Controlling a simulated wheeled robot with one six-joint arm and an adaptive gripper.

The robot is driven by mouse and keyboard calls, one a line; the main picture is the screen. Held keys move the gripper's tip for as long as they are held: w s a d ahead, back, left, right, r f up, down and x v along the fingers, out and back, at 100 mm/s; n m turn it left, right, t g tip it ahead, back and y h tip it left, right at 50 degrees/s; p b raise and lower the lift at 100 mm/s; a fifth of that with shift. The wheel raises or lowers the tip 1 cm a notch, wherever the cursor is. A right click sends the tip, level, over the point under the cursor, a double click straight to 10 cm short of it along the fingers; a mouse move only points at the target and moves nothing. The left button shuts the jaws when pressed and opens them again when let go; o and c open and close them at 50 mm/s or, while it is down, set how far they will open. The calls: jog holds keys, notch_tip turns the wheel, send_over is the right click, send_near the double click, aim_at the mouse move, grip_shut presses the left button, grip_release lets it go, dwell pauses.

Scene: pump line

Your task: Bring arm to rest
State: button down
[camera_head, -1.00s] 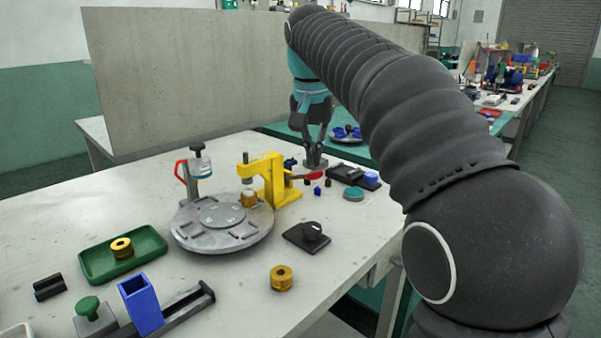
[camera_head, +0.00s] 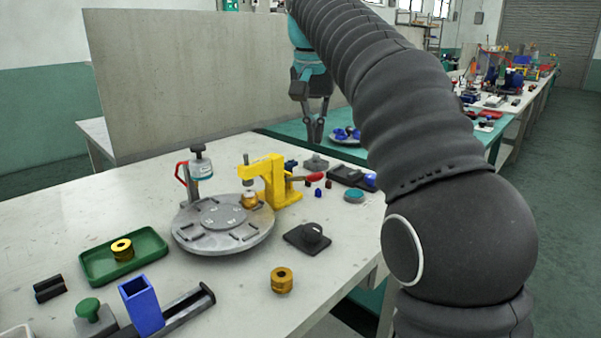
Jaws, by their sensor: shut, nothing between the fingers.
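My arm (camera_head: 425,130) is black and ribbed. It rises from the lower right and arches over the right side of the table to the top middle. My gripper (camera_head: 316,138) hangs from it, pointing down, with a teal body and dark fingers. It is shut and empty, above the far right part of the table, apart from the things below. A small grey piece with a knob (camera_head: 316,163) lies on the table just below the fingertips.
The table (camera_head: 60,235) holds a round grey fixture plate (camera_head: 197,238), a yellow press (camera_head: 285,190), a green tray (camera_head: 97,262), a brass ring (camera_head: 282,281) and a blue holder (camera_head: 141,306). A grey panel (camera_head: 180,80) stands behind.

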jog(key=s+d+f+n+t, duration=0.1)
jog(key=s+d+f, duration=0.3)
jog(key=s+f, duration=0.4)
jog(key=s+d+f+n+t, duration=0.1)
jog(key=s+d+f, duration=0.2)
jog(key=s+f, duration=0.6)
jog(key=s+d+f+n+t, duration=0.1)
jog(key=s+d+f, duration=0.3)
jog(key=s+f, duration=0.4)
jog(key=shift+s+d+f+y, duration=0.3)
jog(key=shift+s+d+f, duration=0.05)
jog(key=shift+s, duration=0.8)
